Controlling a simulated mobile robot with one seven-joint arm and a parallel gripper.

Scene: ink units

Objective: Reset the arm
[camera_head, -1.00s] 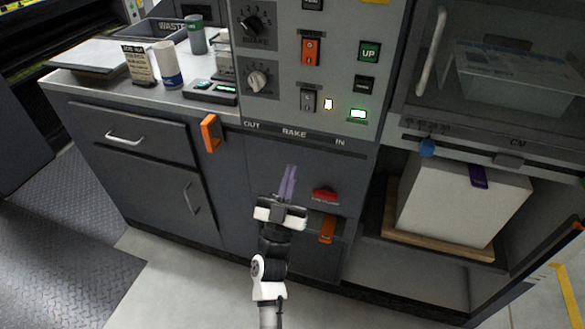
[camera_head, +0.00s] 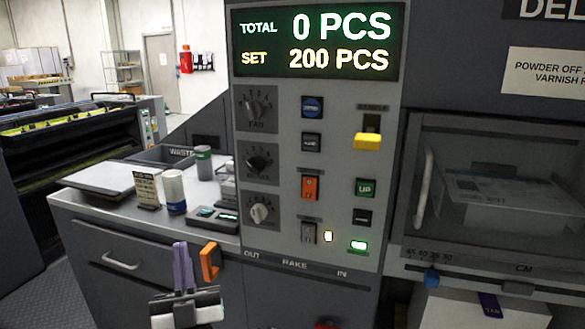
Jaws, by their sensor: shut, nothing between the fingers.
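My gripper (camera_head: 182,268) is at the lower left of centre in the head view. Its two purple fingers point up and are shut together with nothing between them. It appears in front of the grey cabinet, just left of the orange handle (camera_head: 209,262). I cannot tell whether it touches the handle. The rest of my arm is below the picture's edge.
The control panel (camera_head: 285,210) with knobs and switches stands right of my gripper, under a display (camera_head: 318,45) reading 0 and 200 PCS. A counter (camera_head: 225,188) holds cups and small items. A windowed compartment (camera_head: 490,190) is at the right.

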